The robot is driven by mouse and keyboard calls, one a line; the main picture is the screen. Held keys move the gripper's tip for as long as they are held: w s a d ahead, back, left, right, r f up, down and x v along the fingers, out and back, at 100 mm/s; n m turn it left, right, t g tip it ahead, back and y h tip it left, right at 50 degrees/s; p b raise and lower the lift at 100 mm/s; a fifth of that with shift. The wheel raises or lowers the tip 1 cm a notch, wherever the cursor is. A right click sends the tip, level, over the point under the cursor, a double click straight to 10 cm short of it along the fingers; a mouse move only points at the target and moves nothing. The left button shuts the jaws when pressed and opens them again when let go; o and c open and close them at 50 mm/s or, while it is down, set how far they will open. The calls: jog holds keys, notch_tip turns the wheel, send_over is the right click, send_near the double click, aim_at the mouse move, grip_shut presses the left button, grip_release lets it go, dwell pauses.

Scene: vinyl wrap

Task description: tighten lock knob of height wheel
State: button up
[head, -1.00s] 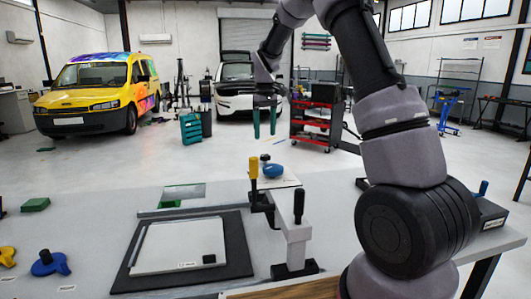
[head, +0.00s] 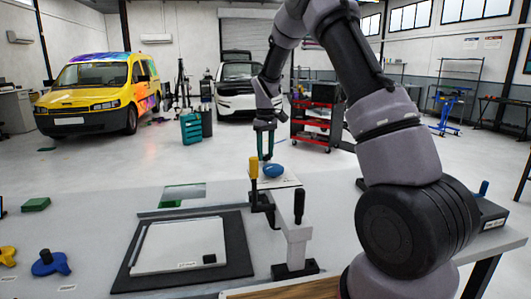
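A small stand (head: 297,234) with a black foot stands at the front of the grey table. It carries an upright black handle (head: 299,206) and, at the end of its arm, a yellow upright handle (head: 254,168). A blue rounded knob or wheel (head: 274,171) sits by a pale plate behind the yellow handle. I cannot tell which of these parts is the lock knob of the height wheel. My gripper (head: 265,158) has teal fingers pointing down with a gap between them. It is just above and left of the blue knob, close behind the yellow handle, and appears empty; contact is not visible.
A white panel (head: 178,246) lies on a black mat (head: 238,270) left of the stand. A blue knob-shaped piece (head: 50,264), a yellow piece (head: 7,255) and a green block (head: 36,204) lie further left. The left rear tabletop is mostly clear.

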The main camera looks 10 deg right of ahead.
grip_shut()
jog(key=shift+m, duration=0.3)
jog(key=m, duration=1)
jog(key=shift+m, duration=0.4)
jog(key=m, duration=1.2)
jog(key=shift+m, duration=0.3)
